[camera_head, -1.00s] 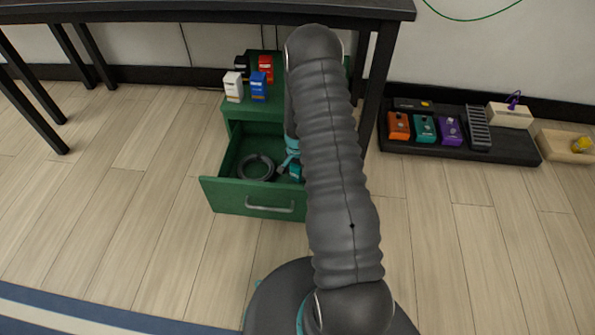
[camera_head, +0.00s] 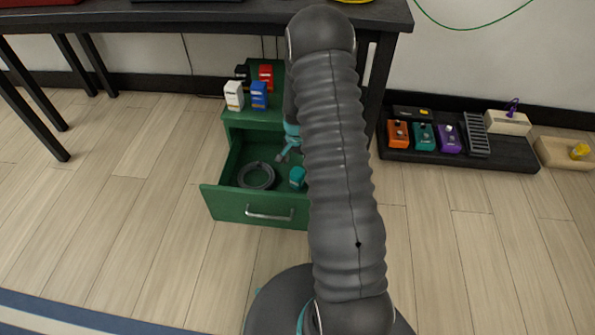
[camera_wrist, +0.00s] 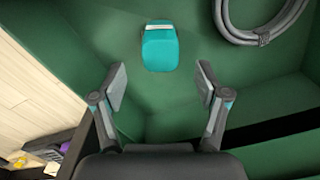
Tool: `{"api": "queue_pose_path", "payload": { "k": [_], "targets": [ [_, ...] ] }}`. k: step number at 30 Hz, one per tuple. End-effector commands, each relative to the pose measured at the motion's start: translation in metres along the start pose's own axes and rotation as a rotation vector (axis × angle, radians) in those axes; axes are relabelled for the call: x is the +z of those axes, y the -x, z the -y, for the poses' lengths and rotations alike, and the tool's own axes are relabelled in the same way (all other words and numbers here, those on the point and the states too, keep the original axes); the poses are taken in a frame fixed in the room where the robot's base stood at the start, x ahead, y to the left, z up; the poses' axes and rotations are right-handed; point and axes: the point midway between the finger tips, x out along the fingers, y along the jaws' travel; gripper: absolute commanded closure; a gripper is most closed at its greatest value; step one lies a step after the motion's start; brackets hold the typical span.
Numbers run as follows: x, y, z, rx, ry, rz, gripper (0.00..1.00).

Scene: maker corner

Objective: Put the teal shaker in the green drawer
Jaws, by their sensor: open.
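The teal shaker (camera_head: 297,177) lies inside the open green drawer (camera_head: 232,205), near its right side. In the wrist view the shaker (camera_wrist: 160,48) rests on the drawer floor with a pale band at its far end. My gripper (camera_wrist: 160,85) is open and empty, with its fingers apart and the shaker beyond the fingertips, not touching. In the head view my gripper (camera_head: 284,157) shows partly above the drawer; my arm hides the rest of it.
A grey cable coil (camera_head: 256,175) lies in the drawer, left of the shaker. Small boxes, including a white one (camera_head: 234,96) and a blue one (camera_head: 259,95), stand on the green cabinet (camera_head: 250,117). A black table (camera_head: 200,20) overhangs behind. A pedal board (camera_head: 460,150) lies at the right.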

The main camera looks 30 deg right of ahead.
Motion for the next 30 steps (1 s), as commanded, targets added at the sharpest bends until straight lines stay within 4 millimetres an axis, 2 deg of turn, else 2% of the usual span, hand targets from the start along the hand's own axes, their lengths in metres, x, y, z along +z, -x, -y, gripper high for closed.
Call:
{"api": "queue_pose_path", "payload": {
  "k": [3,8,11,14,20,24,30],
  "targets": [
    [-0.001,0.017,0.0,-0.001,0.0,-0.001,0.26],
    [0.0,0.028,0.0,-0.001,0.001,-0.001,0.26],
    [0.003,0.042,0.002,-0.006,0.017,-0.008,0.26],
    [0.009,0.071,0.006,-0.022,0.058,-0.028,0.26],
    [0.038,0.151,0.01,-0.06,0.187,-0.08,0.26],
    [0.065,0.203,0.006,-0.086,0.281,-0.119,0.26],
    [0.108,0.268,-0.008,-0.122,0.414,-0.178,0.26]
  ]
}}
